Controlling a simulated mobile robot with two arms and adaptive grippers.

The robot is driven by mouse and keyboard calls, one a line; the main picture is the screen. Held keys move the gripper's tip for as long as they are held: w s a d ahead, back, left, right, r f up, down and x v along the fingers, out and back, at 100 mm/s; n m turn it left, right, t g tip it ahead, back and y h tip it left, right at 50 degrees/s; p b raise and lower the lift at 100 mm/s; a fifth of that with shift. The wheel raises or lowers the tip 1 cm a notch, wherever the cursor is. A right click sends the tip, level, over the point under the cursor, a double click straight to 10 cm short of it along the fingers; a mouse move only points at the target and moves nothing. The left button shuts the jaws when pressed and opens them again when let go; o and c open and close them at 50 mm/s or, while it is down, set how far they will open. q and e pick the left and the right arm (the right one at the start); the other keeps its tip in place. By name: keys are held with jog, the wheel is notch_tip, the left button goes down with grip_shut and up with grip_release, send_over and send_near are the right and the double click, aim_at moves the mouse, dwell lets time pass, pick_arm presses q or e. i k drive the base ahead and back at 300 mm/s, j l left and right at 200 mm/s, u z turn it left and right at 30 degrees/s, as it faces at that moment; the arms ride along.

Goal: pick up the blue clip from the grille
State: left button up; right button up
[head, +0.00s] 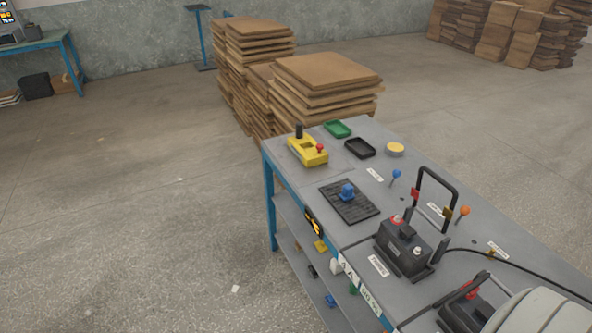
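The blue clip (347,191) sits on the black grille (361,211), near its middle and toward the back. The grille is a dark slatted plate lying flat on the grey top of the workbench (320,180), near its left edge. The clip looks small and its exact shape is hard to make out.
A yellow box (308,151) with a red knob, a green tray (337,129), a black tray (360,148) and a yellow round pad (395,149) lie behind the grille. Boards are stacked behind the bench.

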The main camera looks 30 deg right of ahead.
aim_at(347, 194)
jog(key=i+j+z, duration=0.1)
jog(key=i+z, duration=0.2)
jog(key=i, duration=0.2)
jog(key=i+j+z, duration=0.25)
jog(key=i, duration=0.25)
jog(key=i+j+z, duration=0.3)
jog(key=i, duration=0.2)
